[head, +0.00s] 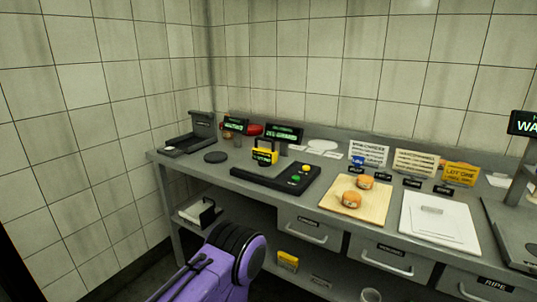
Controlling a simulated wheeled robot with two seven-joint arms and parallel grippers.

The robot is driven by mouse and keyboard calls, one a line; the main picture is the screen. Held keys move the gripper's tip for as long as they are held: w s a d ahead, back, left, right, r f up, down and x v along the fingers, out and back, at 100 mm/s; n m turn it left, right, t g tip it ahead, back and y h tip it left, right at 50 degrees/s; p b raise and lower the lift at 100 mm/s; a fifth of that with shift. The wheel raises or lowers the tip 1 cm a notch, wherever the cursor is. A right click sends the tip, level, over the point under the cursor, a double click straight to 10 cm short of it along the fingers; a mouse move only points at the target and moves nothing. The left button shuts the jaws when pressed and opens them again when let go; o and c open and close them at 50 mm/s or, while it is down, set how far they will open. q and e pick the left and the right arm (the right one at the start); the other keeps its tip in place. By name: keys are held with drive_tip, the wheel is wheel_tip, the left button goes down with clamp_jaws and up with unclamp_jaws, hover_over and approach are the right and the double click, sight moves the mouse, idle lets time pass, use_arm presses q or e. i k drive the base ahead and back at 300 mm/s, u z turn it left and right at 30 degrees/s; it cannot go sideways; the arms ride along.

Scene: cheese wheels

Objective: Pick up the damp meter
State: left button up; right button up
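A yellow and black handheld device with a small green display (265,153), which looks like the damp meter, stands on the grey counter (230,172) at the back of a black panel (283,179). I cannot read its label. A purple and black part of my own arm reaches in from the bottom of the head view, in front of the counter. No gripper fingers show. Another small yellow object (288,260) lies on the lower shelf, too small to identify.
Two orange-brown cheese wheels (351,199) sit on a wooden board (341,212). A white board (438,224) lies to its right. Small displays (284,134) and sign cards (461,174) line the back. A black scale-like device (190,138) stands at the left end. Drawers (310,230) hang below.

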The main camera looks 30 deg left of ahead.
sight(265, 157)
drive_tip(key=z, duration=0.15)
drive_tip(key=k, duration=0.4)
drive_tip(key=u, duration=1)
drive_tip(key=i, duration=0.75)
drive_tip(key=u, duration=0.05)
